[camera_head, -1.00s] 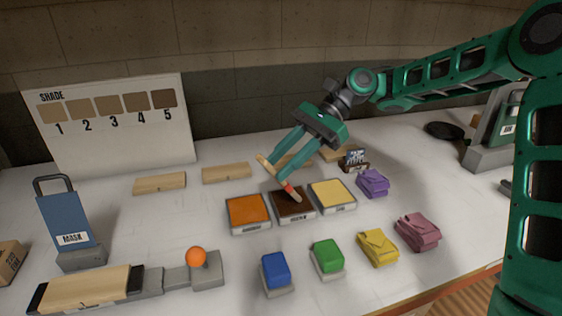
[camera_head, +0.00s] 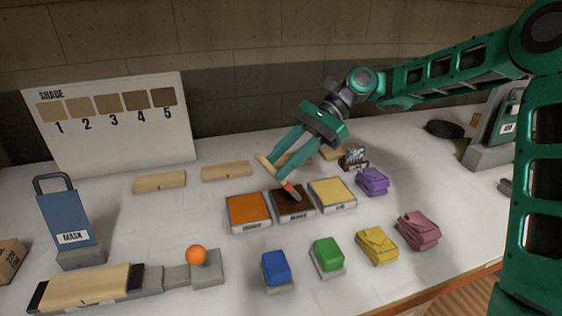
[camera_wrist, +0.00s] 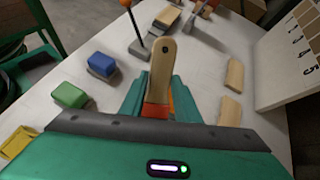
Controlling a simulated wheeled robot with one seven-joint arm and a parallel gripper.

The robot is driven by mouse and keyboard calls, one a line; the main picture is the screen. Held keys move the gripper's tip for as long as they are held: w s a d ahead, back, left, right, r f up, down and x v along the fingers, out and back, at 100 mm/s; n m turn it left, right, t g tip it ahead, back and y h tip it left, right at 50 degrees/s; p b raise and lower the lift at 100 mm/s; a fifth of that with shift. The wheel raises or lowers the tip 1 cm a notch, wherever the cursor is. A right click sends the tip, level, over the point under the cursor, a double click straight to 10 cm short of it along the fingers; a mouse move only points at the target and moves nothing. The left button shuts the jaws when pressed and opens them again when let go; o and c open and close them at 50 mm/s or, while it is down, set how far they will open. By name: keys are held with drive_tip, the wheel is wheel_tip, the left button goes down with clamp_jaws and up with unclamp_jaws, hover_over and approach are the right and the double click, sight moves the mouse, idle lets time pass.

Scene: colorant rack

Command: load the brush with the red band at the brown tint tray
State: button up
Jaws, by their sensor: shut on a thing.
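My gripper (camera_head: 277,172) is shut on the brush with the red band (camera_head: 288,186). The brush is tilted, its pale wooden handle up to the left and its dark tip down to the right, over the brown tint tray (camera_head: 281,205). The tip appears to meet the dark brown surface, but I cannot tell how firmly. In the wrist view the brush handle (camera_wrist: 163,65) points away from my gripper, with the red band between the green fingers. The wrist view does not show the brown tray clearly.
An orange tray (camera_head: 248,210) sits left of the brown one and a pale yellow tray (camera_head: 332,194) sits right. Blue (camera_head: 276,267) and green (camera_head: 327,252) blocks stand in front. Folded yellow, pink and purple cloths lie to the right. A shade board (camera_head: 115,150) stands at back left.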

wheel_tip(320, 180, up, 7)
idle(1.1)
idle(0.4)
